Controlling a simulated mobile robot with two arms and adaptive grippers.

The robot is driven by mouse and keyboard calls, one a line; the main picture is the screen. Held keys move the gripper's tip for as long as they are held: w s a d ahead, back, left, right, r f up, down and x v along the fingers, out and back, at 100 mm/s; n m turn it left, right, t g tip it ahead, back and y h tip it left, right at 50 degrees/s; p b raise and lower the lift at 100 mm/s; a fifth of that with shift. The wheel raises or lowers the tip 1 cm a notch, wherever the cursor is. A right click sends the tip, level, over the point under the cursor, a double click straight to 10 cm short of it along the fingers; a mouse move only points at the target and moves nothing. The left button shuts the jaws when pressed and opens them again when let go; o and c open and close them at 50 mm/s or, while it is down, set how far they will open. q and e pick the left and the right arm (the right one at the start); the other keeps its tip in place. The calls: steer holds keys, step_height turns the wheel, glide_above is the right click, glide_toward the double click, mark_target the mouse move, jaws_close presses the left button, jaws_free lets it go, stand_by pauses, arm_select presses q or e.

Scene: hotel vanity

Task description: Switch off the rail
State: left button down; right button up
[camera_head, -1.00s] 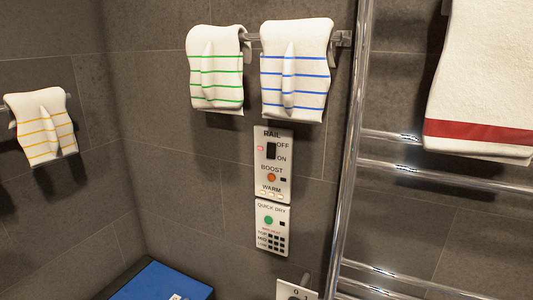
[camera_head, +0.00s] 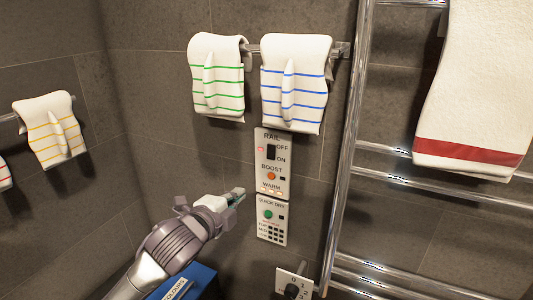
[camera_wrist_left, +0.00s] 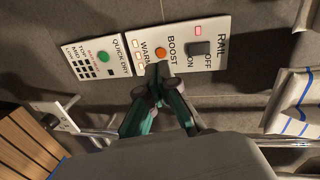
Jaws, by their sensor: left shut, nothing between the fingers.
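The RAIL panel (camera_head: 284,165) is on the grey tiled wall, below the hanging towels. Its dark rocker switch (camera_head: 271,152) sits between OFF above and ON below, with a lit red lamp (camera_head: 261,149) beside it. I cannot tell which way the rocker is tipped. My left gripper (camera_head: 238,192) is shut and empty, left of and below the rocker, near the lower end of the panel. In the left wrist view the gripper (camera_wrist_left: 159,72) overlaps the panel edge by WARM, apart from the rocker (camera_wrist_left: 199,48). My right gripper is not in view.
An orange BOOST button (camera_head: 271,176) is below the rocker. The QUICK DRY panel (camera_head: 264,233) with a green button is under that. A rotary knob plate (camera_head: 284,275) is lower. A chrome rail upright (camera_head: 345,170) stands at right. A blue box (camera_head: 204,272) is beneath my arm.

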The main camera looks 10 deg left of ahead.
mark_target(271, 158)
arm_select(q)
steer(key=shift+m+t+h, duration=0.3)
steer(key=shift+m+h, duration=0.1)
steer(key=shift+m, duration=0.4)
steer(key=r, duration=0.1)
steer(key=s+d+r, duration=0.1)
steer(key=r, duration=0.1)
steer(key=s+r, duration=0.1)
steer(key=r, duration=0.1)
steer(key=shift+s+d, duration=0.1)
steer(key=shift+d, duration=0.05)
steer(key=p+x, duration=0.4)
steer(key=x, duration=0.8)
steer(key=shift+w+d+r, duration=0.1)
steer(key=shift+w, duration=0.2)
steer(key=shift+w+d+p, duration=0.2)
steer(key=shift+w+p, duration=0.1)
steer(key=shift+w, duration=0.4)
steer(key=shift+f, duration=0.25)
